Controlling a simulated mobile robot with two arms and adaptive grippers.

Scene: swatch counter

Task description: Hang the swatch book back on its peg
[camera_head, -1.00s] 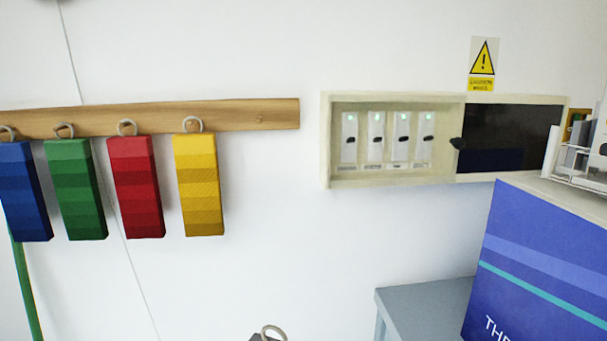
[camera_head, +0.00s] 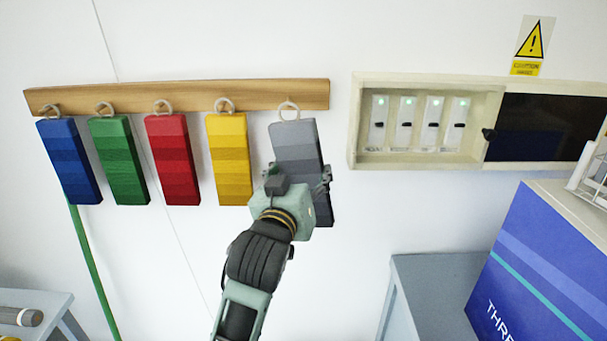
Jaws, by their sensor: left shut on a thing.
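The grey swatch book (camera_head: 297,142) stands nearly upright in front of the wall. My left gripper (camera_head: 296,180) is shut on its lower part, and my gripper and wrist hide some of it. Its ring (camera_head: 288,110) overlaps the right end of the wooden peg rail (camera_head: 260,94), where the last peg is. I cannot tell whether the ring is around that peg or just in front of it. My right gripper is not in view.
Yellow (camera_head: 229,160), red (camera_head: 172,160), green (camera_head: 118,160) and blue (camera_head: 69,160) swatch books hang left of the grey one. A cream wall cabinet (camera_head: 355,130) is to the right. A blue box (camera_head: 540,260) and a grey table (camera_head: 435,285) stand lower right.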

